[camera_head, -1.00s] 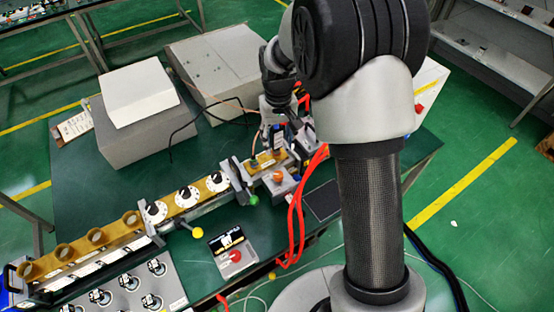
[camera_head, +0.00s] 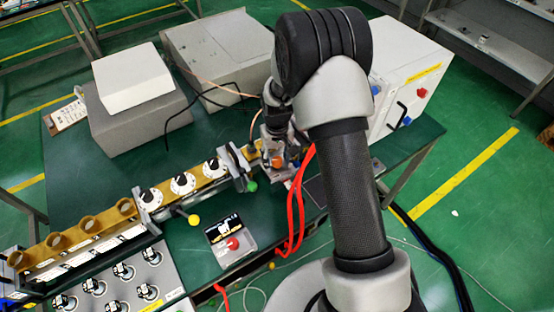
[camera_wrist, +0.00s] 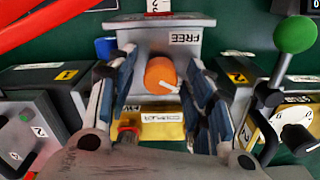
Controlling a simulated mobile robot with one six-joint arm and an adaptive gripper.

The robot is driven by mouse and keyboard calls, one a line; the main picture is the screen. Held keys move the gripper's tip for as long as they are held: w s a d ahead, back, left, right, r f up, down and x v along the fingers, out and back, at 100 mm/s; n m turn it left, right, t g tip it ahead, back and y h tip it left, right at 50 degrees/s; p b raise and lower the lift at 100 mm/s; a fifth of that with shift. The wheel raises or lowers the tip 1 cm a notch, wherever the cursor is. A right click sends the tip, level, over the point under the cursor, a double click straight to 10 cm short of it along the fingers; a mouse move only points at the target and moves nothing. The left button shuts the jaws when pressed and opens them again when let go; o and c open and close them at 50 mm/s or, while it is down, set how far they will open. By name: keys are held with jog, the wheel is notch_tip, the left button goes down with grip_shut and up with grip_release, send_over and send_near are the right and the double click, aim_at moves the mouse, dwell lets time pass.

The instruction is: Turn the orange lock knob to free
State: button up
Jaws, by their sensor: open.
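The orange lock knob (camera_wrist: 161,75) sits on a grey block (camera_wrist: 140,37) in the wrist view, with a white pointer line on its face. The line points toward the lower right. A "FREE" label (camera_wrist: 184,38) is on the block, to the upper right of the knob in the picture. My gripper (camera_wrist: 163,75) is open, with one finger on each side of the knob and gaps visible between. In the head view the knob (camera_head: 279,161) shows just below my gripper (camera_head: 277,148). Whether the fingertips reach the knob's depth is hard to tell.
A green ball-ended lever (camera_wrist: 295,34) stands to the right in the wrist view. A yellow coupler block (camera_wrist: 163,130) lies below the knob. Red cables (camera_head: 299,205) run beside the block. A red-button box (camera_head: 231,240) stands on the green table.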

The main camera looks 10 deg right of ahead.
jog(key=c, duration=1)
jog(key=shift+c, duration=0.2)
jog(key=shift+n, duration=0.3)
jog(key=n, duration=0.5)
jog(key=shift+n, duration=0.3)
jog(key=n, duration=0.5)
jog(key=shift+n, duration=0.4)
jog(key=shift+a, duration=0.1)
jog(key=o, duration=1)
